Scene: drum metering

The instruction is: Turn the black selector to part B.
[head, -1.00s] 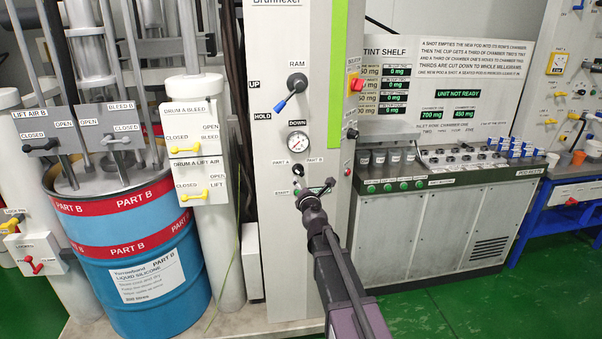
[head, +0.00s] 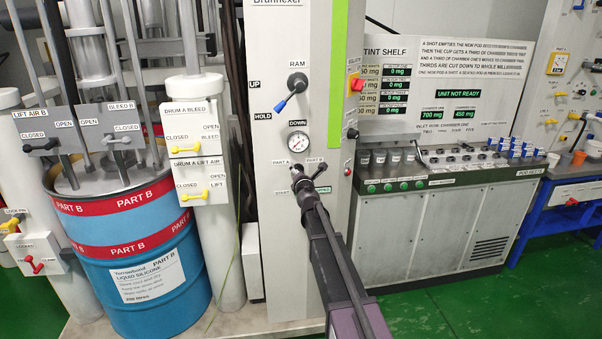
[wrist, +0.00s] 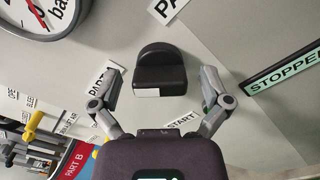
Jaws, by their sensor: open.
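The black selector (wrist: 160,68) is a rounded black knob on the pale panel in the wrist view, with a white patch on its lower edge. My gripper (wrist: 161,76) is open, one finger on each side of the selector, with visible gaps and no clear contact. In the head view my gripper (head: 300,178) is in front of the panel just under the PART A label (head: 273,164) and PART B label (head: 315,160), and it largely hides the selector. Which label the selector points to I cannot tell.
A round gauge (head: 298,143) sits above the selector, and the RAM lever (head: 292,90) is higher up. The START label (wrist: 182,123) and the green STOPPED sign (wrist: 283,69) are close by. A blue PART B drum (head: 160,265) stands at the left.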

